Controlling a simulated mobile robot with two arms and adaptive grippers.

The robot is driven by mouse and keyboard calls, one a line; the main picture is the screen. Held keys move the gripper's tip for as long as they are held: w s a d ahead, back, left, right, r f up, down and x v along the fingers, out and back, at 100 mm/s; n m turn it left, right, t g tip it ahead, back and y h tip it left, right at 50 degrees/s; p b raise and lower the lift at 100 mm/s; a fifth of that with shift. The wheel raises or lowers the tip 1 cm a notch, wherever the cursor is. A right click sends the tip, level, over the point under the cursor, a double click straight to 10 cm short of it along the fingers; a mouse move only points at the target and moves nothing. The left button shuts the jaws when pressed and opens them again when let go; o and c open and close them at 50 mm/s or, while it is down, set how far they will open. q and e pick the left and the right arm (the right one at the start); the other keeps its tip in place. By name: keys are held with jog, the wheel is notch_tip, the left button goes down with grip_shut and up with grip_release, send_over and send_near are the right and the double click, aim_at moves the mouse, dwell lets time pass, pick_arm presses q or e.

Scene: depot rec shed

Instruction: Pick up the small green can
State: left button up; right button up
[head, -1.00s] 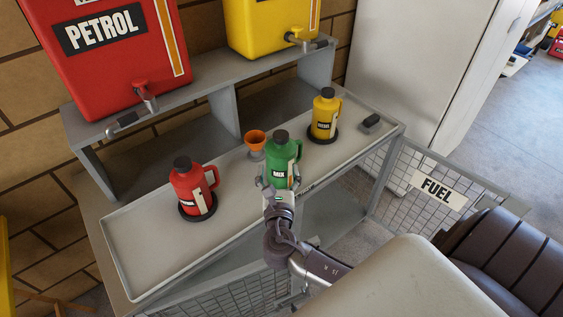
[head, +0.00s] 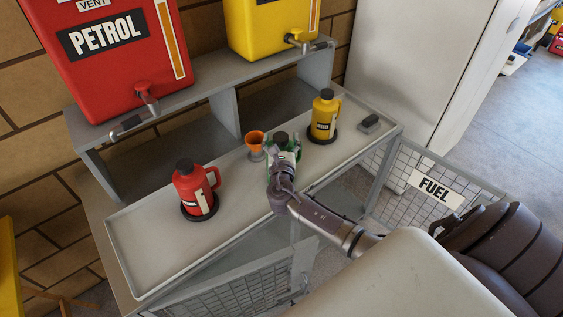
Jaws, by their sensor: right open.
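The small green can (head: 281,141) with a black cap stands upright on the tray top of the metal bench, between a red can and a yellow can. My right gripper (head: 283,160) is at the front of the green can and covers most of its body and label. Its jaws are open, with the fingers close around the can's sides; I cannot tell whether they touch it. My left gripper is not in view.
A red can (head: 192,187) stands left, a yellow can (head: 325,116) right, each on a dark round base. The shelf (head: 223,107) holds two large tanks.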

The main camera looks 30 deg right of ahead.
grip_shut()
dwell(0.4)
jog(key=shift+r, duration=0.2)
